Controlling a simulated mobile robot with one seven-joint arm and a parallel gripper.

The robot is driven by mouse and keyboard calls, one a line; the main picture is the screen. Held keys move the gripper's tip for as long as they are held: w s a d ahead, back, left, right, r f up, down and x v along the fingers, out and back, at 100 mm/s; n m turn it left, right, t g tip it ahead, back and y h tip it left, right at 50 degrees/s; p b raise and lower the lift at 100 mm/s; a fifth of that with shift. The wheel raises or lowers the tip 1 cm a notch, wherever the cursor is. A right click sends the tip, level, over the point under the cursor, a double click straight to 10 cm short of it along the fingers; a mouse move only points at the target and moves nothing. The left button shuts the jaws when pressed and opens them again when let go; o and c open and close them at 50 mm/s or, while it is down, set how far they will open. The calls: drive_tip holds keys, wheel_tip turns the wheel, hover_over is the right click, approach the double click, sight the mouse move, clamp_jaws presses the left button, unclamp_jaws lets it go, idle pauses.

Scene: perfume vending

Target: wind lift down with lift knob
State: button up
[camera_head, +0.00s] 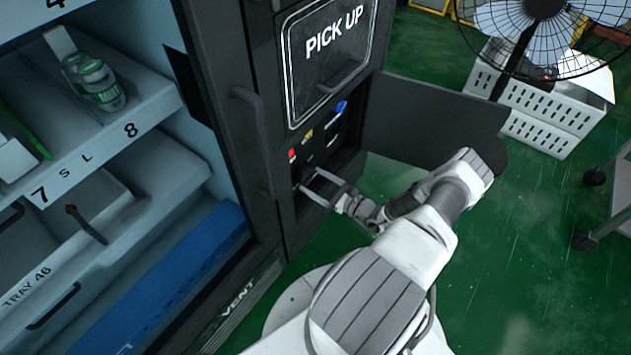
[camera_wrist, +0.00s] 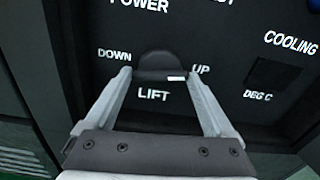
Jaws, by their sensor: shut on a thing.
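The lift knob (camera_wrist: 160,66) is a black rounded knob on the dark control panel, above the word LIFT and between the labels DOWN on the left and UP on the right. A small white mark on its lower right side points toward UP. My gripper (camera_wrist: 160,78) has one finger on each side of the knob and is shut on it. In the head view my gripper (camera_head: 313,186) reaches into the panel recess below the PICK UP door, and the knob itself is hard to make out there.
The PICK UP door (camera_head: 330,45) with its handle is above the panel. An open dark panel door (camera_head: 430,120) stands right of the recess, close to my arm. A red button (camera_head: 291,155) and a blue knob (camera_head: 341,107) are nearby. A fan (camera_head: 540,30) and white crate (camera_head: 545,110) stand behind.

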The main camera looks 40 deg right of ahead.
drive_tip(key=shift+n, duration=0.4)
drive_tip(key=o, duration=1.1)
drive_tip(key=shift+s, duration=0.1)
drive_tip(key=p+v, duration=0.2)
drive_tip(key=v, duration=1.5)
drive_tip(key=shift+s+d+p, duration=0.15)
drive_tip(key=shift+p, duration=0.2)
